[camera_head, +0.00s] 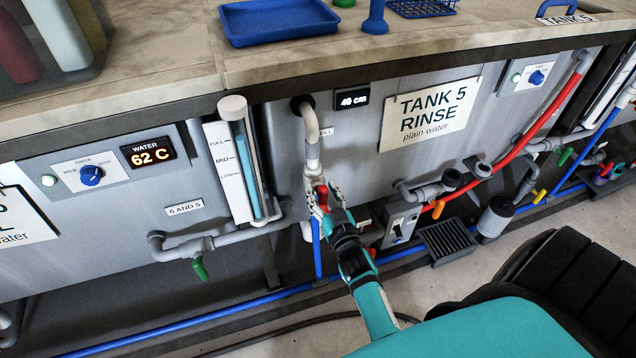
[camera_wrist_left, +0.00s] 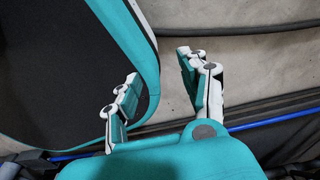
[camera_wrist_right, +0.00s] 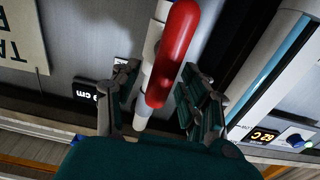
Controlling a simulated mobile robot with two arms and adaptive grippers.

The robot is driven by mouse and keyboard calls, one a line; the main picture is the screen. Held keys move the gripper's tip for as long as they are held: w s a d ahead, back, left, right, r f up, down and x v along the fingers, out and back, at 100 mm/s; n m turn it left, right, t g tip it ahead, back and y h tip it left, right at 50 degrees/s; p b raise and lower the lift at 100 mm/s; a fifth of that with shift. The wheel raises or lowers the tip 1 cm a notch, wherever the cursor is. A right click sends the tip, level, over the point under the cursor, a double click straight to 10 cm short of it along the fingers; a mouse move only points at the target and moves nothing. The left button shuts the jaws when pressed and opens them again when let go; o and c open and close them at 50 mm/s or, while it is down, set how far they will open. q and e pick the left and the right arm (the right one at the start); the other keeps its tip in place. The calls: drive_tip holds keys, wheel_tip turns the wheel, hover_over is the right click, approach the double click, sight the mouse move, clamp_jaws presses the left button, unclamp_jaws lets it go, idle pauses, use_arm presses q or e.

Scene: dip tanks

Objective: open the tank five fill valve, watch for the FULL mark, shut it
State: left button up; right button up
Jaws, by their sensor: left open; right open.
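The red valve handle (camera_head: 322,196) is on the pale fill pipe (camera_head: 312,150) at the front of tank five, below the grey elbow. My right gripper (camera_head: 324,190) is open around it. In the right wrist view the red handle (camera_wrist_right: 174,55) lies between the spread fingers, with no clear grip on it. Whether the valve is open cannot be told. The level gauge (camera_head: 240,165) stands left of the pipe, with FULL, MID and LOW marks and blue liquid in its tube. The tank five display (camera_head: 353,99) seems to read 49 cm. My left gripper (camera_wrist_left: 157,75) is open and empty.
The TANK 5 RINSE sign (camera_head: 430,112) hangs right of the pipe. A green-handled valve (camera_head: 200,268) is low at left, and a red hose (camera_head: 535,125) runs at right. A blue tray (camera_head: 277,20) sits on the counter. A blue pipe (camera_head: 180,325) runs low along the floor.

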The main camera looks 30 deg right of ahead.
drive_tip(key=shift+r, duration=0.1)
clamp_jaws()
use_arm(q)
drive_tip(key=shift+s, duration=0.15)
